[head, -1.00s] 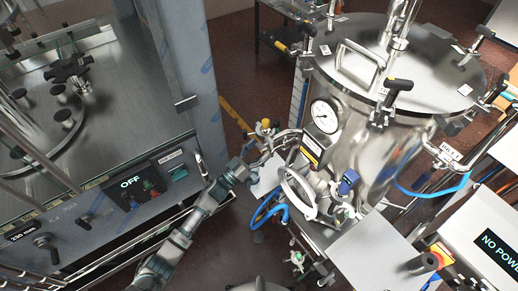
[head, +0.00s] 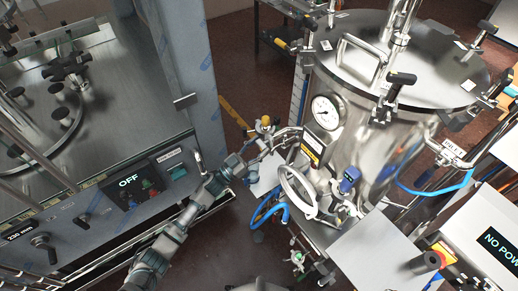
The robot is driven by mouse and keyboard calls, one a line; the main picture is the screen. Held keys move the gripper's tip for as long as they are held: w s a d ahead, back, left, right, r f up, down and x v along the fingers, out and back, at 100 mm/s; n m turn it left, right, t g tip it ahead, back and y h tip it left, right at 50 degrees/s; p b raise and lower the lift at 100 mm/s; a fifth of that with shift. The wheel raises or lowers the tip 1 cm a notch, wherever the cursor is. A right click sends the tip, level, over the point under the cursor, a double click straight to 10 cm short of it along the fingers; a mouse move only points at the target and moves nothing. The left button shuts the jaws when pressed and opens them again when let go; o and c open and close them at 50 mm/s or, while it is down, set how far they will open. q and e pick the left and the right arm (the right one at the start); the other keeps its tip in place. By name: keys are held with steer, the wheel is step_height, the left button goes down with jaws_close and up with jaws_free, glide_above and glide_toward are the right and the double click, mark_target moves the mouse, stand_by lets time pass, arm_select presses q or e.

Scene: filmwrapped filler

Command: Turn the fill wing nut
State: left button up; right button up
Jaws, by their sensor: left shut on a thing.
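My left arm reaches in from the lower left. Its gripper (head: 262,149) is at the small metal pipe fitting (head: 285,135) on the left side of the steel vessel (head: 362,135), just below a yellow-knobbed valve (head: 266,122). The gripper is shut on a small part of this fitting, probably the wing nut. The jaws and the gripped part are small and mostly hidden, so the nut's angle cannot be told. My right gripper is not in view.
Blue hoses (head: 270,214) hang below. A steel machine cabinet (head: 110,110) with an OFF display (head: 128,181) stands left, beside my forearm.

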arm_select(q)
steer(key=m+g, duration=0.1)
steer(key=m, duration=0.1)
steer(key=m+g+h+b, duration=0.1)
steer(key=m, duration=0.1)
steer(key=shift+w+f, duration=0.1)
steer(key=shift+w, duration=0.05)
steer(key=m+g, duration=0.1)
steer(key=m, duration=0.1)
steer(key=m+g+b, duration=0.1)
steer(key=m, duration=0.1)
steer(key=shift+a+h, duration=0.15)
steer(key=shift+h, duration=0.15)
steer(key=m+g+b, duration=0.1)
steer(key=m, duration=0.2)
steer(key=shift+g, duration=0.3)
steer(key=shift+m+g+b, duration=0.3)
steer(key=shift+m+g, duration=0.3)
steer(key=shift+m, duration=1.4)
steer(key=o, duration=1.2)
steer(key=shift+c, duration=0.2)
